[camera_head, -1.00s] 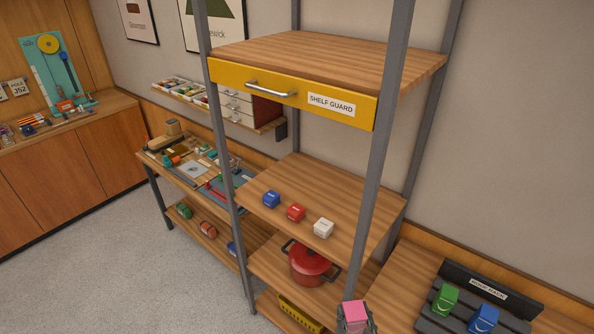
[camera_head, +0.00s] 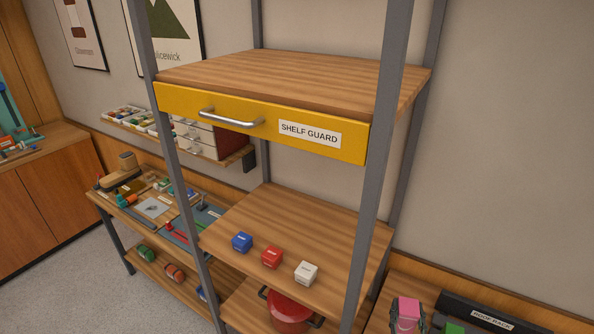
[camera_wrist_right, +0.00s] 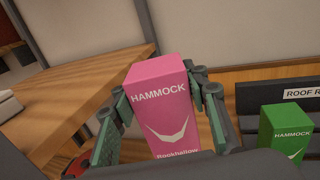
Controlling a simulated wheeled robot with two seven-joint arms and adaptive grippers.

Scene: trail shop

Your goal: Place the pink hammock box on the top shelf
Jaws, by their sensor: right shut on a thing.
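The pink hammock box (camera_wrist_right: 158,105) is upright between the fingers of my right gripper (camera_wrist_right: 160,125), which is shut on it. In the head view the pink box (camera_head: 407,313) shows at the bottom edge, right of the front right post, with little of the gripper visible. The top shelf (camera_head: 300,78) is a bare wooden board, well above the box. A yellow shelf guard (camera_head: 260,122) with a metal handle and a label spans the front at its edge. My left gripper is not in view.
Grey posts (camera_head: 382,150) frame the shelves. A red pot (camera_head: 288,309) stands below. A green hammock box (camera_wrist_right: 287,132) stands at the roof rack.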

